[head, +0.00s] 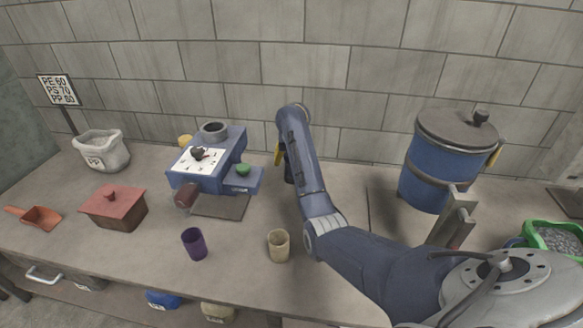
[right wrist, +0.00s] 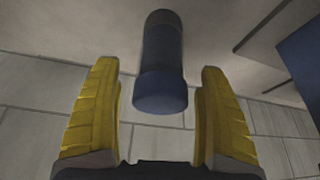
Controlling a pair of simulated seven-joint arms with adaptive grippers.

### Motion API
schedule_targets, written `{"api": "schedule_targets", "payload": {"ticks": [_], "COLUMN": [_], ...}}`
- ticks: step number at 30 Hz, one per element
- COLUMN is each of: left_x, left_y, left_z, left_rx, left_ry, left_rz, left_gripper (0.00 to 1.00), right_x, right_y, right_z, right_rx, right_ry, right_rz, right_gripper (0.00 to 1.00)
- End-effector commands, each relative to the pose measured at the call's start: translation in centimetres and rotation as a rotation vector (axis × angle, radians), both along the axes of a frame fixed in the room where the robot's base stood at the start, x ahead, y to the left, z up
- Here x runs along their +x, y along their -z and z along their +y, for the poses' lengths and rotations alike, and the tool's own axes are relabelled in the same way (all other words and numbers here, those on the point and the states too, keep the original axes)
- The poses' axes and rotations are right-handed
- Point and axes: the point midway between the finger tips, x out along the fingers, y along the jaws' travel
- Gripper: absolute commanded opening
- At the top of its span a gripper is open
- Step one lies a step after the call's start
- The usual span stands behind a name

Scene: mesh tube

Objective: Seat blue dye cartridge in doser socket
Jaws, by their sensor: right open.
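The blue dye cartridge (right wrist: 160,65) is a dark blue cylinder with a brighter blue end, between the two yellow fingers in the right wrist view. My right gripper (right wrist: 158,95) is open around it, with a visible gap on each side. In the head view my right gripper (head: 281,160) is at the back of the table, right of the doser, mostly hidden by my arm. The blue doser (head: 210,175) has a white dial face, a grey ring on top (head: 214,131) and a green knob (head: 243,170). I cannot tell which opening is the socket. My left gripper is not in view.
A purple cup (head: 194,244) and a beige cup (head: 279,246) stand in front. A red-lidded box (head: 113,208), a PP sack (head: 100,152) and an orange scoop (head: 38,218) are at left. A large blue lidded drum (head: 425,180) stands right, near a green tray (head: 553,240).

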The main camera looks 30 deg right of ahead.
Motion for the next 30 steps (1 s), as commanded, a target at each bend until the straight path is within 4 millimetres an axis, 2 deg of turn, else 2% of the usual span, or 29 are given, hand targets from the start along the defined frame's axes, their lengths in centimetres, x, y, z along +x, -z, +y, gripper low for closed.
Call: {"api": "schedule_targets", "payload": {"ticks": [3,9,20,23,30], "left_x": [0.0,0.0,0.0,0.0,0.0], "left_y": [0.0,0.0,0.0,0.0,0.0], "left_z": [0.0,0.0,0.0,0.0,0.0], "left_rx": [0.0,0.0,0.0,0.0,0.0], "left_ry": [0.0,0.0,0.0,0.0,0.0], "left_rz": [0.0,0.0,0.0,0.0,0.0], "left_gripper": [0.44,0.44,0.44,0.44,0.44], "right_x": [0.4,1.1,1.3,1.3,1.3], "right_y": [1.7,3.5,4.0,4.0,4.0], "right_z": [-0.3,-0.6,-0.6,-0.6,-0.6], "right_rx": [-0.003,0.0,0.001,0.001,0.001], "right_ry": [0.0,0.0,-0.001,-0.001,-0.001], "right_rz": [0.005,0.004,0.002,0.002,0.002], "right_gripper": [0.77,0.77,0.77,0.69,0.41]}}
